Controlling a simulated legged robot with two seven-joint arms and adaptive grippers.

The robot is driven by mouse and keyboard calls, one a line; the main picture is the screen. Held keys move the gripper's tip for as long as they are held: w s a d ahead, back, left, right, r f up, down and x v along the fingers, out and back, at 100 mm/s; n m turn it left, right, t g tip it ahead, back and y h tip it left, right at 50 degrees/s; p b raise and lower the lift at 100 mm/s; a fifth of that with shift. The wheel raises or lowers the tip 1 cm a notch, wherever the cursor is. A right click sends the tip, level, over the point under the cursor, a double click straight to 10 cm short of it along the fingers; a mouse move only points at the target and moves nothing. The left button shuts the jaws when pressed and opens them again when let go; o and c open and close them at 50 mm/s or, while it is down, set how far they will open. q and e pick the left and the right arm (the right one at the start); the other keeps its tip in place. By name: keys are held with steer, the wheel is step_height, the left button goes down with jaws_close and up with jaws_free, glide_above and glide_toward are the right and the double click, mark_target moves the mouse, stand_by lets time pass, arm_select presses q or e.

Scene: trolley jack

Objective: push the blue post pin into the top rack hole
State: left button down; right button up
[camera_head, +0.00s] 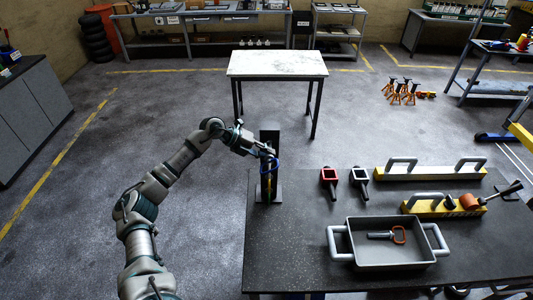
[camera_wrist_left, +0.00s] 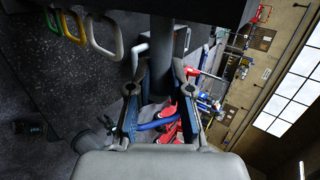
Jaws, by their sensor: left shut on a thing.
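The black upright rack (camera_head: 270,135) stands on the left edge of the dark workbench. My left gripper (camera_head: 268,154) is at the upper part of the rack. It is shut on the blue post pin; the pin's blue loop (camera_head: 275,165) shows just below the fingers. In the left wrist view, the blue bar of the pin (camera_wrist_left: 158,123) crosses between the two fingers (camera_wrist_left: 160,98). Green (camera_wrist_left: 52,20), yellow (camera_wrist_left: 74,28) and white (camera_wrist_left: 103,38) loops line up beside the dark rack. The top hole is hidden, and I cannot tell how far the pin is in. My right gripper is not in view.
On the workbench (camera_head: 300,265) lie a grey tray (camera_head: 345,245) with an orange-handled tool (camera_head: 397,236), red (camera_head: 329,180) and white (camera_head: 360,180) tools, and yellow handled blocks (camera_head: 430,172). A white-topped table (camera_head: 277,64) stands behind. Floor left of the rack is clear.

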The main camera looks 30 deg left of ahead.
mark_target(267, 144)
arm_select(q)
steer(key=shift+d+r+p, duration=0.15)
steer(key=shift+d+p, duration=0.1)
steer(key=shift+p, duration=0.15)
steer(key=shift+w, duration=0.1)
stand_by(0.4)
steer(key=shift+a, duration=0.15)
steer(key=shift+w+a+p, duration=0.1)
steer(key=shift+p, duration=0.2)
stand_by(0.3)
steer(key=shift+w+a, duration=0.15)
steer(key=shift+w, duration=0.15)
steer(key=shift+w+a+p, duration=0.5)
steer(key=shift+w, duration=0.3)
steer(key=shift+w+a+p, duration=0.45)
steer(key=shift+w+p, duration=0.05)
steer(key=shift+w, duration=0.3)
steer(key=c, duration=1)
jaws_free()
